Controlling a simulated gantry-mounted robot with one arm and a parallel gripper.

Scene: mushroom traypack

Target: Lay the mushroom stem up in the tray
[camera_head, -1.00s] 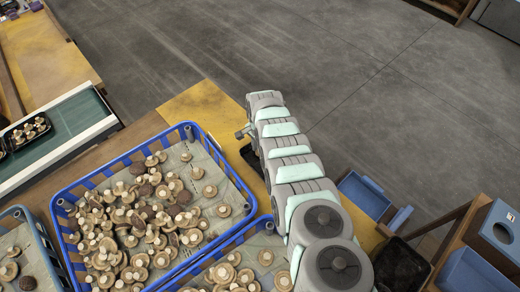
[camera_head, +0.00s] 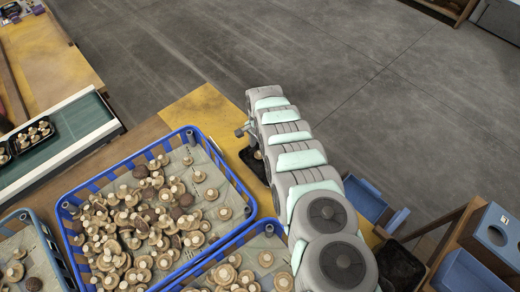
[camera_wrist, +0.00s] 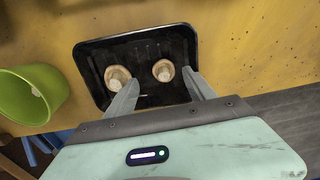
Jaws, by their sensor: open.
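A black tray (camera_wrist: 148,47) lies on the yellow worktop in the wrist view, and part of it shows below my wrist in the head view (camera_head: 248,158). Two pale mushrooms lie in it stem up: a left mushroom (camera_wrist: 117,74) and a right mushroom (camera_wrist: 163,70). My gripper (camera_wrist: 160,76) is open over the near side of the tray. Its right fingertip is beside the right mushroom and its left fingertip is beside the left one. Nothing is held between the fingers. In the head view my arm hides the fingers.
A blue crate (camera_head: 78,243) full of mushrooms stands left of my arm, with more crates beside it. A green cup (camera_wrist: 35,95) stands left of the tray. A conveyor (camera_head: 70,130) carries packed black trays at the far left. Blue bins (camera_head: 367,200) are to the right.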

